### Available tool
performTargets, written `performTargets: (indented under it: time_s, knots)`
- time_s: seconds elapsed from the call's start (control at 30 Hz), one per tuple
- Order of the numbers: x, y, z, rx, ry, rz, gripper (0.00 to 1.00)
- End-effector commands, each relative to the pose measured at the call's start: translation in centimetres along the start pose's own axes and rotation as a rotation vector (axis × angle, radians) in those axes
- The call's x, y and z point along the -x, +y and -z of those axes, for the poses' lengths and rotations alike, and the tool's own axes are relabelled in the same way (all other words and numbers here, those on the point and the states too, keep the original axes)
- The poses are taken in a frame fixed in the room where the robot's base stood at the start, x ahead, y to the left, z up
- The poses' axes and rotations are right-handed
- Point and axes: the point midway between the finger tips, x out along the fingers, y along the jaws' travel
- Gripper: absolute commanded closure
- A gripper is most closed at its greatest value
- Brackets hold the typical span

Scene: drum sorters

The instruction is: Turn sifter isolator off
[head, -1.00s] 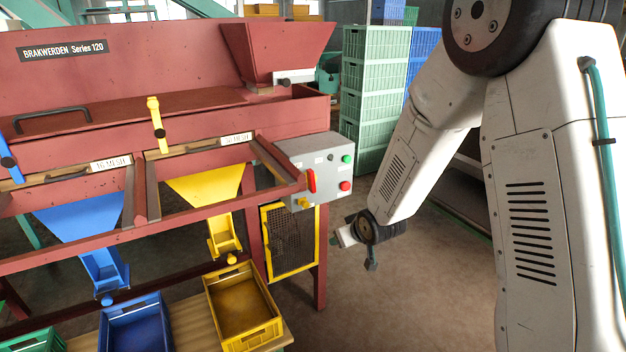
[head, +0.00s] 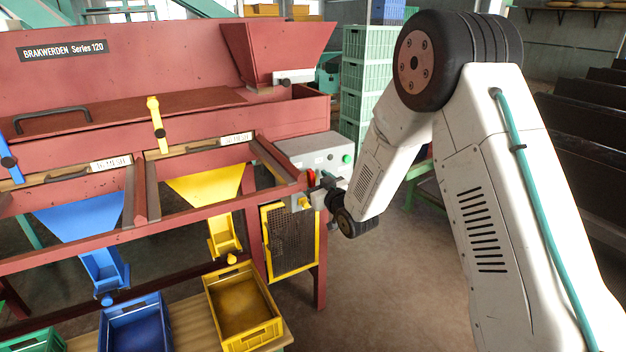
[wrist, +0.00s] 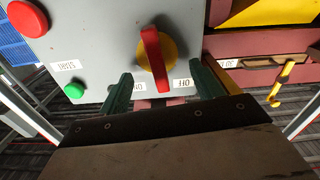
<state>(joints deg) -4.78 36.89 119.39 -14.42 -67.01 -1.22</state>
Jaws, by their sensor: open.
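The isolator is a red handle (wrist: 155,62) on a yellow disc (wrist: 171,55), set in a grey control box (wrist: 100,40). In the head view the red handle (head: 311,177) shows at the box's left side, partly behind my gripper. In the wrist view the handle stands nearly upright, its lower end between the inverted ON label (wrist: 138,87) and OFF label (wrist: 183,84). My gripper (wrist: 163,86) is open, with one dark green finger on each side of the handle's lower end. I cannot tell whether either finger touches it. My gripper (head: 327,182) is close to the box face.
A green button (wrist: 74,90) and a large red button (wrist: 27,18) sit on the same box. The red sifter frame (head: 250,180) adjoins it on the left. A yellow mesh guard (head: 290,240) is below. Open floor (head: 400,290) lies to the right.

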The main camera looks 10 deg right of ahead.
Motion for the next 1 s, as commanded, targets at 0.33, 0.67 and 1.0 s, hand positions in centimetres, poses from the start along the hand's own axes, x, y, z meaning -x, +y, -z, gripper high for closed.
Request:
performTargets:
  time_s: [0.33, 0.67, 1.0]
  knots:
    - [-1.52, -0.03, -0.02, 0.0, -0.001, 0.0, 0.34]
    - [-1.48, 0.0, -0.02, 0.0, -0.001, 0.0, 0.78]
    - [-1.46, -0.12, -0.04, 0.066, -0.002, -0.001, 0.77]
